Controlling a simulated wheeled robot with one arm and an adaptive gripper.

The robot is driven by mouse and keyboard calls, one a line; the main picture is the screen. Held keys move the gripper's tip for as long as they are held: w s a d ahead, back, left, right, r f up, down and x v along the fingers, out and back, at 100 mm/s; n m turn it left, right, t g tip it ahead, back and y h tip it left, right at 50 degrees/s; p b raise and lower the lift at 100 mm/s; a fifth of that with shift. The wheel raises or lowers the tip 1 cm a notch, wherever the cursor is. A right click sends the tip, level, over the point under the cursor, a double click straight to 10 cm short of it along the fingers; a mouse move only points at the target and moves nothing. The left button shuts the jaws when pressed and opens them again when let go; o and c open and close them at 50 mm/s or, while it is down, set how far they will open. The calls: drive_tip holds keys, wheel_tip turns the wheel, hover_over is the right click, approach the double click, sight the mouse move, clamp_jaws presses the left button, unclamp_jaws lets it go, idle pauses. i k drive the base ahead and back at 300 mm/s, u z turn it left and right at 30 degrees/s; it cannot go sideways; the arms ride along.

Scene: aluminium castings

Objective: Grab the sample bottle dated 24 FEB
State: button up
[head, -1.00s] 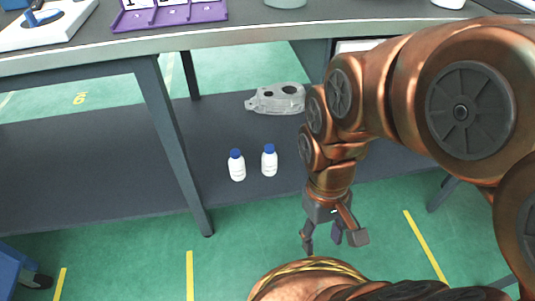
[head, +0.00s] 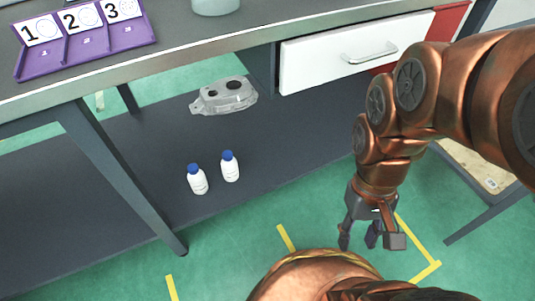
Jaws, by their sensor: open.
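Two white bottles with blue caps stand upright on the dark lower shelf (head: 275,135) under the bench. The left bottle (head: 198,182) is slightly nearer the shelf's front edge than the right bottle (head: 231,169). Their labels are too small to read, so I cannot tell which is dated 24 FEB. My gripper (head: 372,242) points down over the green floor, right of the bottles and in front of the shelf. It is open and empty, apart from both bottles.
A grey metal casting (head: 224,97) lies on the shelf behind the bottles. A bench leg (head: 125,180) stands left of them. A white drawer (head: 355,53) hangs above right. A purple numbered tray (head: 85,60) is on the bench top. Shelf right of the bottles is clear.

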sight(229, 165)
drive_tip(key=z, duration=0.5)
drive_tip(key=k, duration=1.1)
drive_tip(key=u, duration=1.45)
drive_tip(key=i, duration=0.5)
